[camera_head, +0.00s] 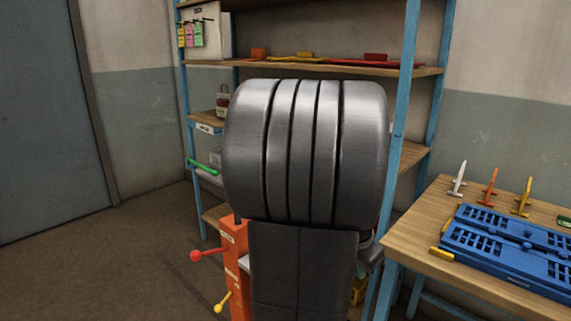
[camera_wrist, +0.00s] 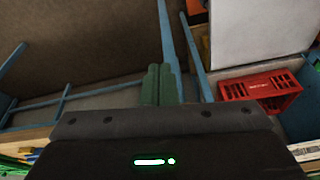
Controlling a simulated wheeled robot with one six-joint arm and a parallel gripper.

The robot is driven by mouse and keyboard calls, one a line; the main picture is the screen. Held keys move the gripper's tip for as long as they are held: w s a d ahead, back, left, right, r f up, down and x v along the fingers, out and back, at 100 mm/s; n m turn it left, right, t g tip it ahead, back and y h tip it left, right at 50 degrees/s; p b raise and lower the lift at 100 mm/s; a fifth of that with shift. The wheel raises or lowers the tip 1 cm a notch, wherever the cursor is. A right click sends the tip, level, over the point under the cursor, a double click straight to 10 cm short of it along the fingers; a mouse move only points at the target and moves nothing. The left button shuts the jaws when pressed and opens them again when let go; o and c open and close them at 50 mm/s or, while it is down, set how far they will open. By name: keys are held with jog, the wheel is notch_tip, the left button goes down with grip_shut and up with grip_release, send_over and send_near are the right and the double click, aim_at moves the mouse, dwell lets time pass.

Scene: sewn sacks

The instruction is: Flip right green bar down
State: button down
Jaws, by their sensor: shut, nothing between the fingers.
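A bright green bar (camera_head: 204,168) sticks out at the left side of the shelf unit in the head view. I see no second green bar there; my grey arm covers the middle of the shelf. In the wrist view my gripper (camera_wrist: 159,70) shows two dark green fingers, shut together and empty. It points past a blue post toward the floor and wall. No bright green bar is clear near the fingertips.
The blue-framed shelf (camera_head: 412,70) stands behind my arm. An orange post (camera_head: 236,270) with red and yellow levers stands at lower left. A wooden table (camera_head: 410,236) holds a blue case (camera_head: 490,240) at right. A red crate (camera_wrist: 258,92) shows in the wrist view.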

jog(key=w+d+r+g+h+p, duration=0.1)
jog(key=w+d+r+h+p, duration=0.1)
jog(key=d+r+p, duration=0.3)
jog(key=w+d+r+g+h+p, duration=0.2)
jog(key=w+d+r+p, duration=0.3)
jog(key=d+r, duration=0.6)
notch_tip(320, 180, up, 4)
jog(key=shift+w+d+r+h+p, duration=0.25)
jog(key=shift+w+d+h+p, duration=0.05)
jog(key=shift+p, duration=0.1)
